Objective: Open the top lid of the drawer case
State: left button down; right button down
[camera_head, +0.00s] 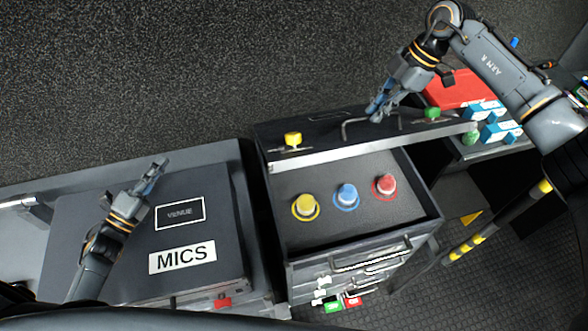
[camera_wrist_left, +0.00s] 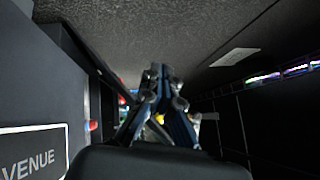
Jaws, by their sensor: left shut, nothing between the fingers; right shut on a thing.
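The drawer case (camera_head: 300,249) stands right of centre in the head view. Its black top lid (camera_head: 325,137) is raised along the far side, with its pale edge (camera_head: 330,160) toward me. The top compartment is uncovered and shows yellow (camera_head: 305,205), blue (camera_head: 347,195) and red (camera_head: 385,184) knobs.
The MICS case (camera_head: 215,235) fills the left, beside the drawer case. A yellow latch (camera_head: 293,140) and a green latch (camera_head: 432,112) sit by the lid. A red box (camera_head: 458,88) and blue-white boxes (camera_head: 497,130) are at the right. Grey carpeted surface lies behind.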

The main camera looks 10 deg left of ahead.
jog(key=shift+w+f, duration=0.1)
jog(key=shift+f, duration=0.1)
pick_arm(q)
jog(key=s+d+m+g+h, duration=0.3)
jog(key=d+m+h, duration=0.15)
jog(key=d, duration=0.35)
jog(key=s+d+m+g+h, duration=0.25)
jog(key=d+m, duration=0.35)
jog(key=d, duration=0.3)
jog(key=s+d+m+g+h, duration=0.2)
jog(key=d+m+g+h, duration=0.15)
jog(key=d+m, duration=0.35)
jog(key=w+d+r+n, duration=0.1)
jog(key=w+d+r, duration=0.4)
jog(key=d, duration=0.3)
jog(key=shift+w+d+r, duration=0.15)
jog(key=shift+w+d, duration=0.2)
jog(key=shift+w, duration=0.5)
